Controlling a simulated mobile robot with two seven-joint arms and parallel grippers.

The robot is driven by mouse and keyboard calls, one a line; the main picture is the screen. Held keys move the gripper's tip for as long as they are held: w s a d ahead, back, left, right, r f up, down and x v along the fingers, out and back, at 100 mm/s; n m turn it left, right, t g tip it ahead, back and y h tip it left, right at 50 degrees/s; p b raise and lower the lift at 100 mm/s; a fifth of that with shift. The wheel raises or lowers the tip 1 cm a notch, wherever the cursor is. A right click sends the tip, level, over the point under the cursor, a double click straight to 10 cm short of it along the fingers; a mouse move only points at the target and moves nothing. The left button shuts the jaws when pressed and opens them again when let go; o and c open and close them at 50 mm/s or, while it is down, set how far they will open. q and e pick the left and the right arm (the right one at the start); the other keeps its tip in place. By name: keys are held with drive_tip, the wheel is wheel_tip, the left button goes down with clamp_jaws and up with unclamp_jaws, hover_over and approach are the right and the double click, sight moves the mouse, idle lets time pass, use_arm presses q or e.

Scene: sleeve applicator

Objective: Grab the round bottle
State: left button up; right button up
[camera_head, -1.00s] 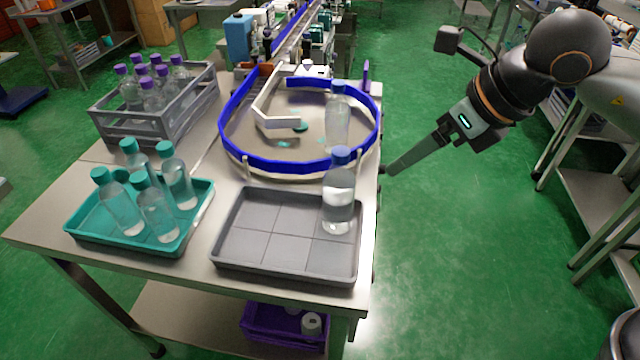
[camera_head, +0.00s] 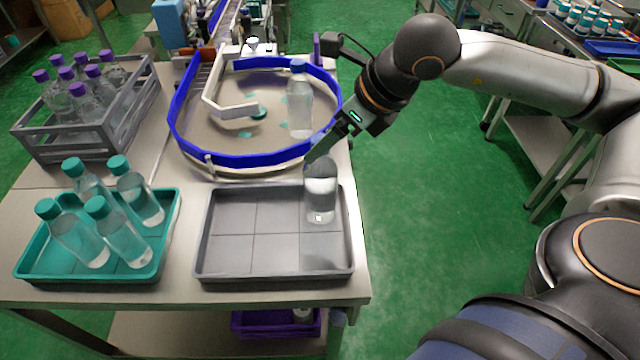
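A clear round bottle (camera_head: 321,196) stands upright in the back right of the grey tray (camera_head: 222,269). Its top and cap are hidden behind my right gripper (camera_head: 317,153). The fingers are at the bottle's neck in the picture, seen side-on, so I cannot tell whether they touch it, are open or are shut. Another clear bottle (camera_head: 300,105) with a blue cap stands on the round table with the blue rim, just behind. My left gripper is not in view.
The blue-rimmed round table (camera_head: 240,160) with a white curved guide (camera_head: 230,110) lies behind the tray. A teal tray (camera_head: 150,268) with several teal-capped bottles and a grey crate (camera_head: 75,150) of purple-capped bottles are at left. The rest of the grey tray is empty.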

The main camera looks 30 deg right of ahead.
sight(320, 181)
drive_tip(key=shift+p+x, duration=0.55)
drive_tip(key=shift+x, duration=2.15)
drive_tip(key=shift+w+r, duration=0.1)
drive_tip(key=shift+w, duration=0.05)
drive_tip(key=shift+c, duration=0.2)
clamp_jaws()
drive_tip(key=shift+r, duration=0.1)
